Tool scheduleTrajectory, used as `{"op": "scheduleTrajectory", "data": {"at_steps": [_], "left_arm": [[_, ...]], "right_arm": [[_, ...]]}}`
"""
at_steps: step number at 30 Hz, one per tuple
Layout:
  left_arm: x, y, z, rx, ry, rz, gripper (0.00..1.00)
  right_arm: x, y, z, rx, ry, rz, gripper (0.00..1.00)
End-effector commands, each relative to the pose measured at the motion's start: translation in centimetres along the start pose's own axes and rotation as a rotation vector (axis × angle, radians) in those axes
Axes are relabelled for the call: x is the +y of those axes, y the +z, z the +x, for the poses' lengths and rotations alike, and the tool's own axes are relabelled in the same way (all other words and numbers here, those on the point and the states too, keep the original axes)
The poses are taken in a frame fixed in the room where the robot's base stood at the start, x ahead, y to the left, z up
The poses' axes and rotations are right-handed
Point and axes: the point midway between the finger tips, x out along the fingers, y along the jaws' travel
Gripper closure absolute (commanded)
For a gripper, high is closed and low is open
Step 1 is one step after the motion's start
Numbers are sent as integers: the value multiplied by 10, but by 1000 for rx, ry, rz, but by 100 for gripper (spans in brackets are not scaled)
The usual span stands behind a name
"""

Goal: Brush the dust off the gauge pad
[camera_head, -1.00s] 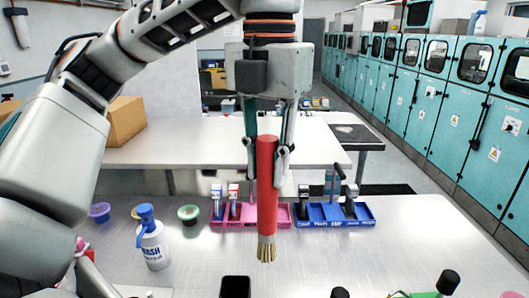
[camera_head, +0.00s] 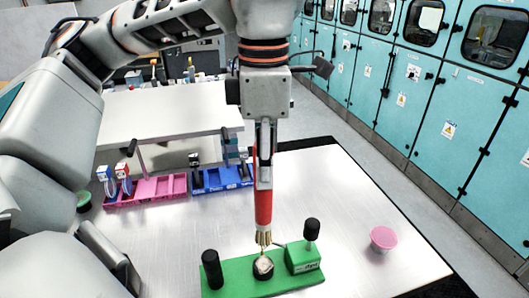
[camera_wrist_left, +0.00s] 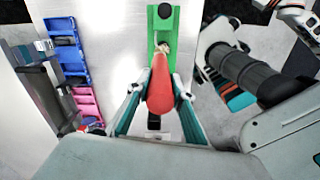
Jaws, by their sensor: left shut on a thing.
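My left gripper (camera_head: 264,185) is shut on the red handle of a brush (camera_head: 263,208). The brush points down, its pale bristles at the lower end. The green gauge fixture (camera_head: 235,280) lies on the table below it, with a black knob at each end and a raised block at its right. The round gauge pad (camera_head: 263,266) sits in its middle, dark-rimmed with a pale top. The bristle tips are just above the pad; I cannot tell if they touch. In the left wrist view the brush (camera_wrist_left: 161,88) hides much of the pad. My right gripper is not visible.
A pink tray (camera_head: 150,190) and a blue tray (camera_head: 222,178) stand further back on the left. A pink-lidded tub (camera_head: 383,239) stands to the right of the fixture. Teal cabinets (camera_head: 440,90) line the right.

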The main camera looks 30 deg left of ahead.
Motion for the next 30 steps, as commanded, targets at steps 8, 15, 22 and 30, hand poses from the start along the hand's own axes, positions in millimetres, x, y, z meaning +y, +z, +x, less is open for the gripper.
{"op": "scheduleTrajectory", "data": {"at_steps": [8, 15, 22, 30], "left_arm": [[-1, -1, 6, 0, -2, 59, 100], [-1, -1, 19, -1, -2, 58, 100], [-1, -1, 40, 0, -4, 57, 100], [-1, -1, 58, 0, -4, 56, 100]], "right_arm": [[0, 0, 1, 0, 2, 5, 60], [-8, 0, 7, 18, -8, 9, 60], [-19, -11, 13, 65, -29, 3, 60], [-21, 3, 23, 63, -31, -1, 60]]}}
